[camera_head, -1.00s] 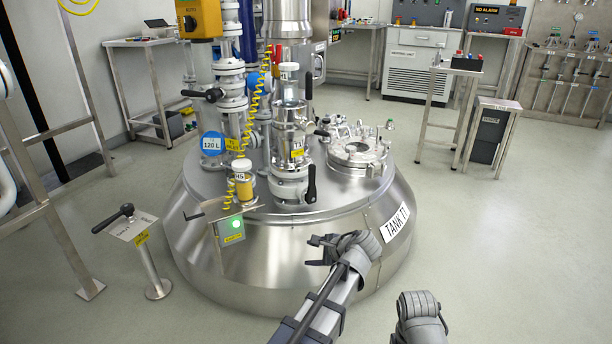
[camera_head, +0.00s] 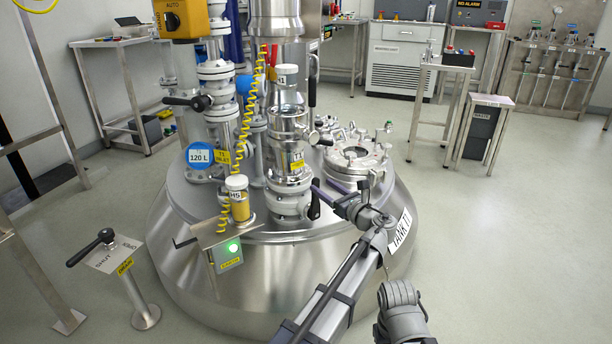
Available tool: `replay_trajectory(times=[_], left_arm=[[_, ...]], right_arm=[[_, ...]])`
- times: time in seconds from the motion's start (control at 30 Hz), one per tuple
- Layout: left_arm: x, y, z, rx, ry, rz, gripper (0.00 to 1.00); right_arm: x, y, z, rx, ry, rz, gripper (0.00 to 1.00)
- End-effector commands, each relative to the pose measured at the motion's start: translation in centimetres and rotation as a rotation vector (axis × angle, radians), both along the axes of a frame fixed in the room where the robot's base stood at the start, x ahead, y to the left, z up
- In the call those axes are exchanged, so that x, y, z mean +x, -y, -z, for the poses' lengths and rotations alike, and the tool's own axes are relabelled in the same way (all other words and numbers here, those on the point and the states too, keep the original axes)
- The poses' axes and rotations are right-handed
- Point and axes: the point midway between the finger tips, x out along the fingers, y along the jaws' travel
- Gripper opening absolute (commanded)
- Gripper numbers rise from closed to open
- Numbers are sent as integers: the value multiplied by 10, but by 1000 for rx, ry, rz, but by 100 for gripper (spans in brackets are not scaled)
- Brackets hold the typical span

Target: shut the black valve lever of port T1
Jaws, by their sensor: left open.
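Port T1 is the steel fitting with a yellow-edged tag (camera_head: 297,162) on top of the tank. Its black valve lever (camera_head: 314,204) hangs roughly upright on the right side of the flanged valve body (camera_head: 287,203). My left gripper (camera_head: 321,190) is open, its fingers pointing left at the upper part of the lever. In this view the fingertips overlap or sit right beside the lever; I cannot tell whether they touch it. A grey rounded part of my right arm shows at the lower right, but its gripper fingers are not visible.
The tank (camera_head: 260,270) fills the middle. A round hatch (camera_head: 356,155) with clamps lies right of the port. Another black lever (camera_head: 92,247) is on a floor post.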

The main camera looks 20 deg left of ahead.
Motion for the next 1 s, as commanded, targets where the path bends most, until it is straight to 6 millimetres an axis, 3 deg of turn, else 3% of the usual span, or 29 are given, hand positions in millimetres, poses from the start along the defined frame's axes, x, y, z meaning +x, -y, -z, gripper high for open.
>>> replay_trajectory(times=[0.5, 0.93, 1.0], left_arm=[[41, -54, 0, -3, 1, -3, 60], [46, -62, 0, -3, 1, -1, 60], [46, -62, 0, -3, 1, -1, 54]], right_arm=[[0, 0, 0, 0, 0, 0, 48], [0, 0, 0, 0, 0, 0, 48], [0, 0, 0, 0, 0, 0, 48]])
